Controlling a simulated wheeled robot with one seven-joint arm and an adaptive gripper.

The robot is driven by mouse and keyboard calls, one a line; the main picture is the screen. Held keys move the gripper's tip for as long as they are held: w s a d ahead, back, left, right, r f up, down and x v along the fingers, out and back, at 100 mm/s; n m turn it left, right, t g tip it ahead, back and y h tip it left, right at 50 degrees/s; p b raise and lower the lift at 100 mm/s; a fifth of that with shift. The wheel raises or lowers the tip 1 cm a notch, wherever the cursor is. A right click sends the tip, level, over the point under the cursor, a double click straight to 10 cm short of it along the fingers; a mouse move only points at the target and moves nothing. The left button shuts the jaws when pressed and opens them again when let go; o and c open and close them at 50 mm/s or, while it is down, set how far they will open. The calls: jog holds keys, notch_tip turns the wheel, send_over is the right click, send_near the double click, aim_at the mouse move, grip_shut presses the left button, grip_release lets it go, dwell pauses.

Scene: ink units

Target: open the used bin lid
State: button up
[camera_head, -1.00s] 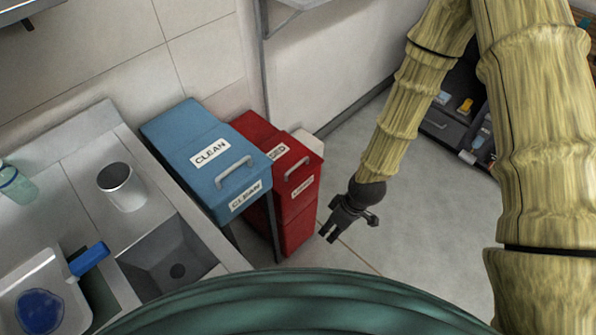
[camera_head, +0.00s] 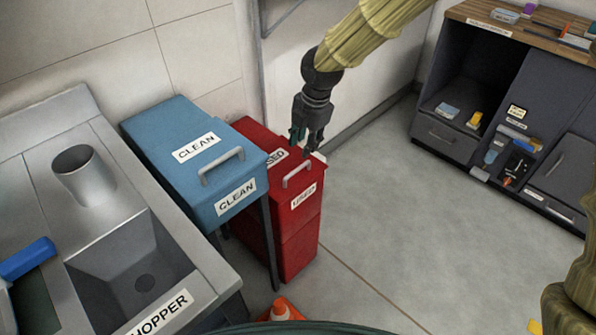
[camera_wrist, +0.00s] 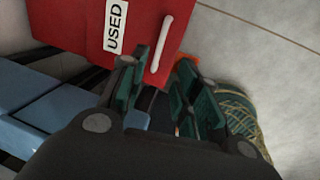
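The red used bin (camera_head: 297,230) stands on the floor beside the blue clean bin, and its lid (camera_head: 252,135) is shut. A pale bar handle (camera_head: 298,175) sits at the lid's front, above a USED label. My gripper (camera_head: 306,150) is open and empty, pointing down over the lid just behind the handle in the head view. In the wrist view the red bin (camera_wrist: 80,22) fills the upper left, and the handle (camera_wrist: 162,44) appears just beyond my open fingers (camera_wrist: 160,85). I cannot tell whether a finger touches the handle.
The blue clean bin (camera_head: 190,155) stands close on the left, with its own handle. A steel hopper sink (camera_head: 130,260) is further left. An orange cone (camera_head: 281,309) stands in front. A dark cabinet (camera_head: 470,110) is at the back right; the floor between is free.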

aim_at(297, 169)
jog(key=f, duration=0.3)
jog(key=w+a+f+b, duration=0.1)
jog(key=f, duration=0.6)
jog(key=shift+w+a+f+b, duration=0.25)
jog(key=shift+b, duration=0.05)
jog(key=shift+c, duration=0.5)
grip_shut()
